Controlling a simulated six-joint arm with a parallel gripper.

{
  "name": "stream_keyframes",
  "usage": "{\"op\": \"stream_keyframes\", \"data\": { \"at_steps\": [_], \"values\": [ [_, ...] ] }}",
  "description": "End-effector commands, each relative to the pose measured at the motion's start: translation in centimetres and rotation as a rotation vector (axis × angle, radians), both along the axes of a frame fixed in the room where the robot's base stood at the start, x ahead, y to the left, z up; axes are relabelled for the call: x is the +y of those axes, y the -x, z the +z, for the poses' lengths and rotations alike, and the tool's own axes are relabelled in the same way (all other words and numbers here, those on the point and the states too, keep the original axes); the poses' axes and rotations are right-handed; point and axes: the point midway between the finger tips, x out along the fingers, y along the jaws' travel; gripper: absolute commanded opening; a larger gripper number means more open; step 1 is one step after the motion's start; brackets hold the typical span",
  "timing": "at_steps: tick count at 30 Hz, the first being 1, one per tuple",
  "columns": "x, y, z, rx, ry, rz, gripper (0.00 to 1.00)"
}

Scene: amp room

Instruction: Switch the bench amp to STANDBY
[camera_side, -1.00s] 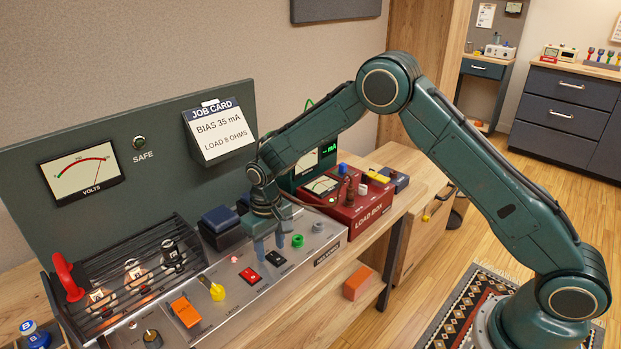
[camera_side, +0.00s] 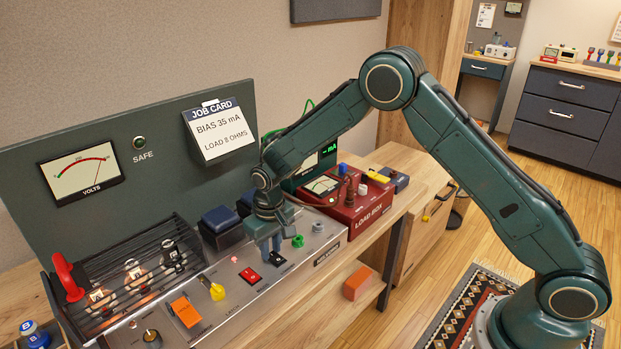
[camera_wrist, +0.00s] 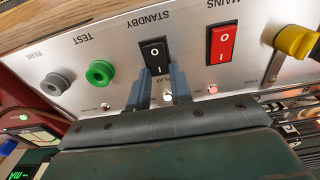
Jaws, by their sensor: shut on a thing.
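The black rocker switch (camera_wrist: 155,56) marked O and I sits under the STANDBY label on the amp's metal panel (camera_wrist: 110,45). In the side view the black switch (camera_side: 278,260) is partly behind my fingers. My gripper (camera_wrist: 159,74) points down at the panel, its blue-grey fingers shut on the near end of this switch, one on each side. It also shows in the side view (camera_side: 270,256). Which end of the rocker is pressed I cannot tell. The label by the fingers is partly hidden, reading "PLA".
The red MAINS rocker (camera_wrist: 222,44) and yellow lever (camera_wrist: 296,42) are on one side. A small lamp (camera_wrist: 212,89) glows by MAINS. The red load box (camera_side: 352,207) stands at right.

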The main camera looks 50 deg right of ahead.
Motion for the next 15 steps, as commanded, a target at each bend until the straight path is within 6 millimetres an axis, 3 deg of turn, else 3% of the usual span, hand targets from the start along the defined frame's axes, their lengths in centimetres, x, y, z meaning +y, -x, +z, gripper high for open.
{"op": "stream_keyframes", "data": {
  "at_steps": [15],
  "values": [
    [0.03,0.62,0.19,-0.186,0.000,0.001,0.00]
  ]
}}
